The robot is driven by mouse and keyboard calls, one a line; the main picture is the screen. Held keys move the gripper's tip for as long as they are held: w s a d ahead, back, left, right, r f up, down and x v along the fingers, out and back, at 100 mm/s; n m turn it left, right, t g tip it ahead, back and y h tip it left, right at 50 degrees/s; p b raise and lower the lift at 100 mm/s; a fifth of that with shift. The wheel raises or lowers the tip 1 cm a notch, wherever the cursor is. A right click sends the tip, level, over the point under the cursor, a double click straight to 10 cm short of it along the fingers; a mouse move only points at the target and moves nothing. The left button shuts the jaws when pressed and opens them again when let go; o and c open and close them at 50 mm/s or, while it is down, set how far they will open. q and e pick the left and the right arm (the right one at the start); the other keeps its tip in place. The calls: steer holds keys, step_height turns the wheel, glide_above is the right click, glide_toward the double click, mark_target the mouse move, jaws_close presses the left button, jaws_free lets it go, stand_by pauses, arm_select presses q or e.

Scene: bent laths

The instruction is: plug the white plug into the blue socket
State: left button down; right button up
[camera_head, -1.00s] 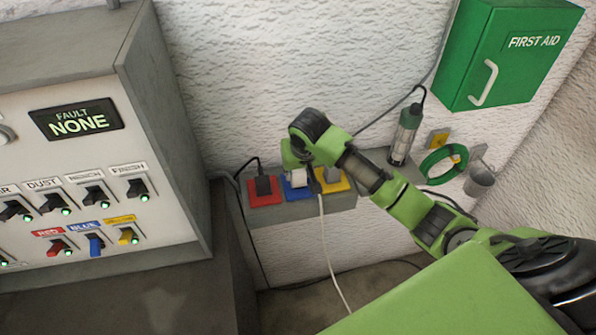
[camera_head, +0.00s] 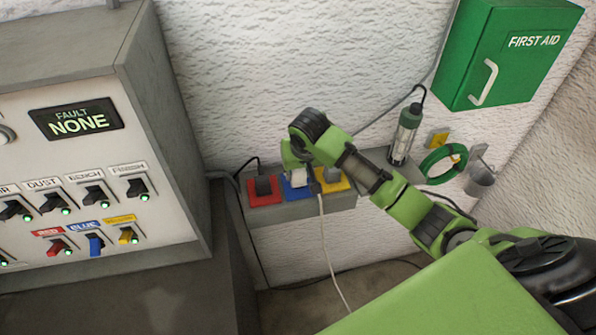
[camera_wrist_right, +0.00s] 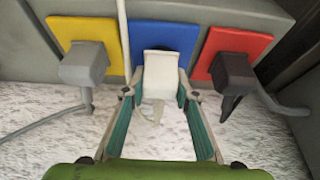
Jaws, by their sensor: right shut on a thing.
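The white plug (camera_wrist_right: 160,75) is between the two fingertips of my right gripper (camera_wrist_right: 160,93) in the right wrist view. The gripper is shut on it. The plug's front end is at the face of the blue socket (camera_wrist_right: 165,34), lined up near its middle. How deep it sits cannot be told, as the plug body hides the contact. In the head view the white plug (camera_head: 299,177) shows in part over the blue socket (camera_head: 298,193), with my right gripper (camera_head: 303,178) around it from above. My left gripper is not in view.
A red socket (camera_head: 264,198) with a black plug and a yellow socket (camera_head: 335,187) with a grey plug flank the blue one closely. A white cord (camera_head: 328,247) hangs down in front. The switch panel (camera_head: 100,165) stands left, the first aid box (camera_head: 510,55) upper right.

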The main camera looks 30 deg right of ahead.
steer(key=shift+f, duration=0.6)
stand_by(0.3)
steer(key=o, duration=1.1)
steer(key=v, duration=1.2)
